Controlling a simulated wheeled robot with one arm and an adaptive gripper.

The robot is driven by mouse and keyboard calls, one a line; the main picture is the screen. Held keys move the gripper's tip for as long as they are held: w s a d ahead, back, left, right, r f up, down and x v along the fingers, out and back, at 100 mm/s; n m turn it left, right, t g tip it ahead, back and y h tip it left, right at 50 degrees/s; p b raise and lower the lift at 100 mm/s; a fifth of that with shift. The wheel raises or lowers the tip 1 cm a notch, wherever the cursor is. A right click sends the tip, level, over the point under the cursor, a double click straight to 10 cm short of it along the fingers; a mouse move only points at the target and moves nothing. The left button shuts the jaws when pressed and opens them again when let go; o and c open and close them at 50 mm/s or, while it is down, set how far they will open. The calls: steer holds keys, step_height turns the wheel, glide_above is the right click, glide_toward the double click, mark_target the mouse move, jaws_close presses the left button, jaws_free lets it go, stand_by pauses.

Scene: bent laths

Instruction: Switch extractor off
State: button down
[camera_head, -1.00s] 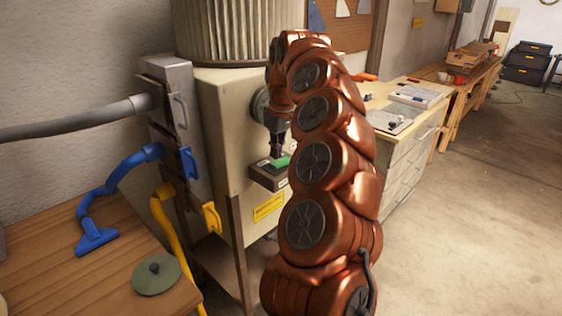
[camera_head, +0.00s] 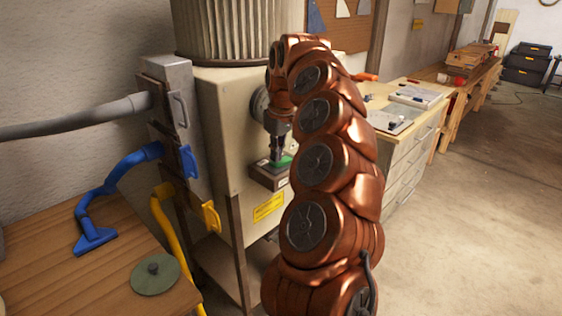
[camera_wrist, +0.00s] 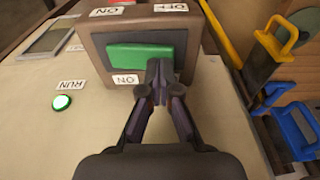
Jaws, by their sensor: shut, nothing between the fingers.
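The extractor (camera_head: 220,120) is a beige cabinet with a ribbed filter drum on top. Its switch box (camera_head: 268,177) sticks out of the cabinet front. In the wrist view the brown box (camera_wrist: 95,60) carries a green rocker (camera_wrist: 130,57), with ON and OFF labels around it. My gripper (camera_head: 276,160) points down over the box, fingers shut and empty. In the wrist view the fingertips (camera_wrist: 158,72) are at the right end of the rocker and hide that end. I cannot tell whether they touch it. The round RUN lamp (camera_wrist: 63,101) shows green.
A grey hose (camera_head: 75,122), a blue gate handle (camera_head: 188,162) and a yellow one (camera_head: 211,216) are left of the cabinet. A wooden bench (camera_head: 110,270) stands at front left. A drawer unit (camera_head: 405,165) stands to the right. Floor is clear farther right.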

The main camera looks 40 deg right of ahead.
steer(key=shift+f+b, duration=0.35)
steer(key=shift+f, duration=0.25)
stand_by(0.3)
steer(key=shift+r, duration=0.15)
steer(key=shift+r+p, duration=2.3)
steer(key=shift+r, duration=1.05)
